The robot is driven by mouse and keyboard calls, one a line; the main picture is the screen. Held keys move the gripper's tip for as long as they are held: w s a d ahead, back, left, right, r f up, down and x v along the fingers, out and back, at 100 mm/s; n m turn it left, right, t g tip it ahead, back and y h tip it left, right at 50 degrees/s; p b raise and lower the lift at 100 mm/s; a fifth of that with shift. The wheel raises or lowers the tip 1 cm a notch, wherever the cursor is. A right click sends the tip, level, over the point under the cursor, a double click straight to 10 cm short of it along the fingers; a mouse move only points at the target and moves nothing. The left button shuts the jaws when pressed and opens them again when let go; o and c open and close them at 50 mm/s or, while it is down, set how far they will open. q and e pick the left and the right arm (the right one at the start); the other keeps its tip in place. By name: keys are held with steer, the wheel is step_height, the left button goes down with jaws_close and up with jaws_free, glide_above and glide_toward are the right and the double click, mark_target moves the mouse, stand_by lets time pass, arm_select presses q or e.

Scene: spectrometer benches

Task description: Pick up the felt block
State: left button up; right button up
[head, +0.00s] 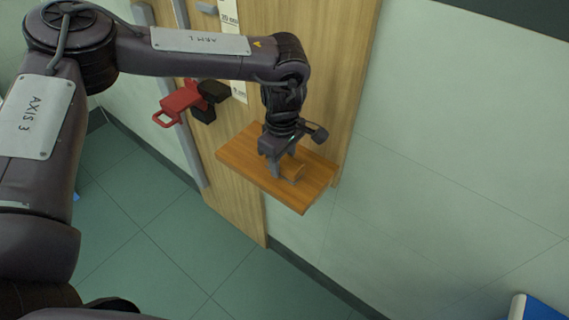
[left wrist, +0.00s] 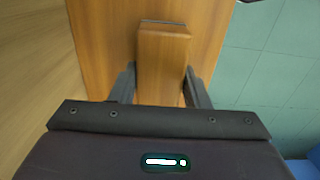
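The felt block (left wrist: 162,60) is an orange-brown block with a thin grey strip along its far edge. It lies on a small wooden shelf (head: 238,160) and also shows in the head view (head: 294,171), partly hidden by my gripper. My left gripper (head: 279,170) points down at the shelf, with its fingers low beside the block. In the left wrist view my left gripper (left wrist: 160,78) has one finger on each side of the block, both close to its sides. I cannot tell whether they press on it. My right gripper is not in view.
The shelf juts from a wooden panel (head: 345,60) beside a pale wall (head: 450,150). A red and black handle-like fixture (head: 182,102) sticks out left of the shelf. Green tiled floor (head: 170,245) lies open below. A blue object (head: 535,308) shows at the lower right.

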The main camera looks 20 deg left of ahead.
mark_target(283, 159)
arm_select(q)
steer(key=c, duration=0.5)
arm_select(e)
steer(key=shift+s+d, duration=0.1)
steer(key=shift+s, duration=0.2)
